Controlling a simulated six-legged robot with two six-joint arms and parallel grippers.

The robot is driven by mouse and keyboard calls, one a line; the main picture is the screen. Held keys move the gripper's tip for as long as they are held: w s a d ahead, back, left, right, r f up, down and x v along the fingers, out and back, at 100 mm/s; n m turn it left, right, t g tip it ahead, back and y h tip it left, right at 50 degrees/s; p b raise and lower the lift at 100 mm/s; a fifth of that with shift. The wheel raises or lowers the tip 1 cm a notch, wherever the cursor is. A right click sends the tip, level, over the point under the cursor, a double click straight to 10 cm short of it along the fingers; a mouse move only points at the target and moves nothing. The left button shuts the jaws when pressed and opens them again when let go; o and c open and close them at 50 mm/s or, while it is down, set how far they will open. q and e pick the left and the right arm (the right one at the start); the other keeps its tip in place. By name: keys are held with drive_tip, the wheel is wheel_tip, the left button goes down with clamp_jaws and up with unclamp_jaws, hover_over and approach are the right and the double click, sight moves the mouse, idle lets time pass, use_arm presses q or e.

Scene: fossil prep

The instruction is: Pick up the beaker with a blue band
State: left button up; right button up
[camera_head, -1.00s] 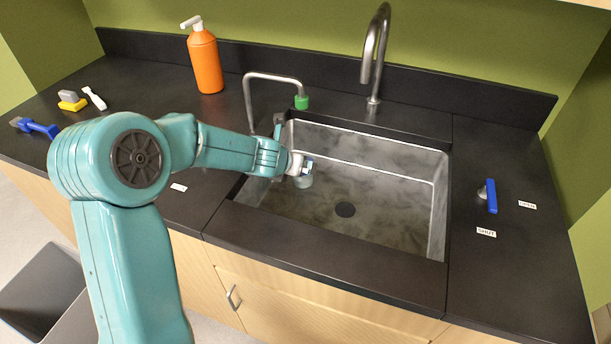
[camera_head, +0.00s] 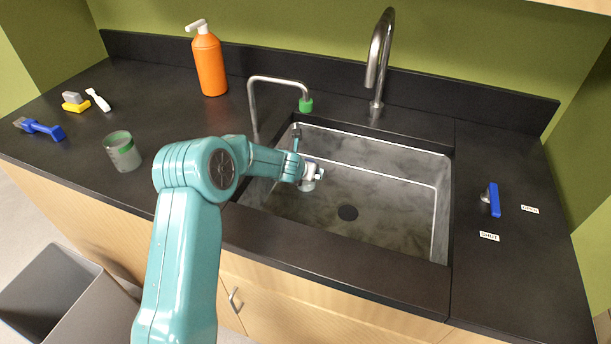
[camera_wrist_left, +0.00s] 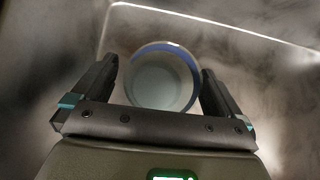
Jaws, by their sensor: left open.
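The beaker with a blue band (camera_wrist_left: 160,82) is in the sink. The left wrist view looks down at its round rim, with the blue band along the far side. My left gripper (camera_wrist_left: 159,70) is open, with one finger on each side of the beaker in that view; I cannot tell whether they touch it. In the head view my left gripper (camera_head: 311,172) reaches down into the left part of the sink, and the beaker (camera_head: 308,186) is mostly hidden by it. My right gripper is not in view.
A beaker with a green band (camera_head: 122,152) stands on the left counter. The sink (camera_head: 385,200) has raised edges around my gripper. An orange bottle (camera_head: 209,65) stands at the back.

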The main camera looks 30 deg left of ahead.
use_arm(q)
drive_tip(key=shift+w, duration=0.1)
drive_tip(key=c, duration=0.9)
drive_tip(key=shift+c, duration=1.1)
